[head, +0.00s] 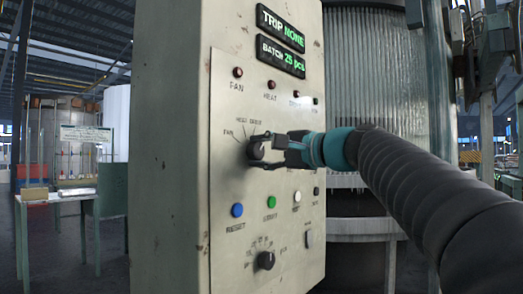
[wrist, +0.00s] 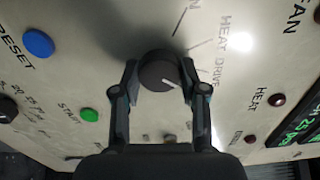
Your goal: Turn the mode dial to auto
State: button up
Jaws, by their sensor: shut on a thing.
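The mode dial is a dark round knob (head: 256,151) on the front of a cream control panel (head: 235,100). In the wrist view the dial (wrist: 158,70) sits between the fingertips of my gripper (wrist: 160,80), one on each side. My gripper (head: 264,142) is shut on the dial, reaching in from the right. A short white mark on the dial face points down and right in the wrist view. Labels that seem to read FAN and HEAT DRIVE stand around it. The auto label cannot be made out; my gripper hides part of the dial's surroundings.
Below the dial are a blue button (head: 237,210), a green button (head: 271,201) and a white button (head: 297,196). A second black knob (head: 265,260) sits lower. Dark red lamps and two displays, TRIP NONE (head: 281,28) and BATCH (head: 281,55), are above. A green table (head: 70,197) stands left.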

jog(key=shift+m, duration=2.2)
jog(key=o, duration=1.1)
jog(key=shift+f, duration=0.1)
jog(key=shift+o, duration=0.2)
jog(key=shift+s+d, duration=0.1)
jog(key=v, duration=1.1)
jog(key=shift+s+d, duration=0.25)
